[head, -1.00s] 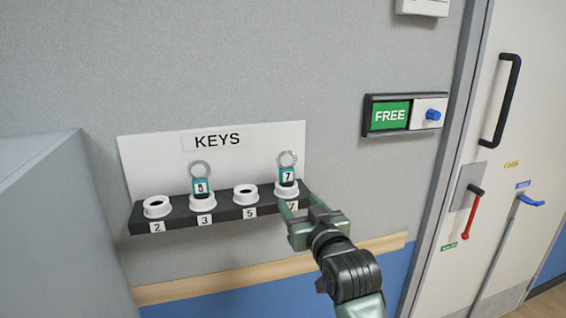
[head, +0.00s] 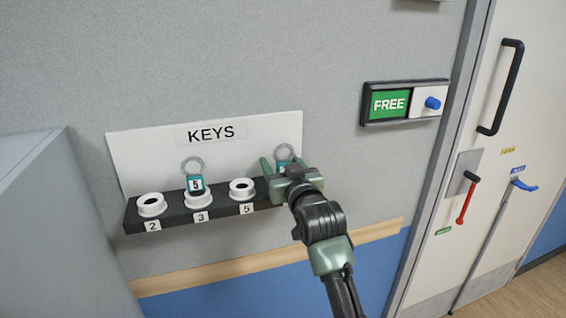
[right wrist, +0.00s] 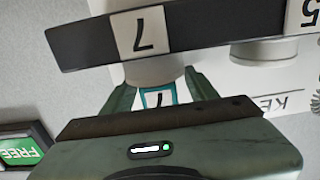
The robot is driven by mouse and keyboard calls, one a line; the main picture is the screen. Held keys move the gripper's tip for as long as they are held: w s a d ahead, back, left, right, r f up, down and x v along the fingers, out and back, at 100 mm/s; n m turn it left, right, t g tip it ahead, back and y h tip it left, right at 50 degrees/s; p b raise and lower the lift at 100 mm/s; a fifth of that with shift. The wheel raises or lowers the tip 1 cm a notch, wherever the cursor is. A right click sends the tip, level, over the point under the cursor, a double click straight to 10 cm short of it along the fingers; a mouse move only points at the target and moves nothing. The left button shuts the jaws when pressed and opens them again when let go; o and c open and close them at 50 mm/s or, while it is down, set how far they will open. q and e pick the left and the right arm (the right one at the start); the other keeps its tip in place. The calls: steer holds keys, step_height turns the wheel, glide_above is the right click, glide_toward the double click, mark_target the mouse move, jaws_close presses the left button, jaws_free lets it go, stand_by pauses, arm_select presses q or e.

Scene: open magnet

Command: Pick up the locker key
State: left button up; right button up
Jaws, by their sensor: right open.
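A key with a teal-framed tag (head: 281,169) and a wire ring stands at position 7 of the key rack (head: 133,215). Its tag (right wrist: 158,97) also shows in the right wrist view, upside down and partly cut off by my gripper. My right gripper (head: 282,166) is open, with its fingers on either side of this tag; I cannot tell whether they touch it. A second teal-tagged key (head: 196,184), marked 5, stands in the holder above label 3. My left gripper is not in view.
Empty white holders stand above label 2 (head: 151,204) and label 5 (head: 241,188). The white KEYS board backs the rack against the wall. A FREE sign (head: 389,104) and a door with a black handle (head: 502,86) are at the right. A grey cabinet (head: 50,220) stands at the left.

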steer(key=shift+s+d+r, duration=0.1)
jaws_close()
steer(key=shift+r, duration=0.1)
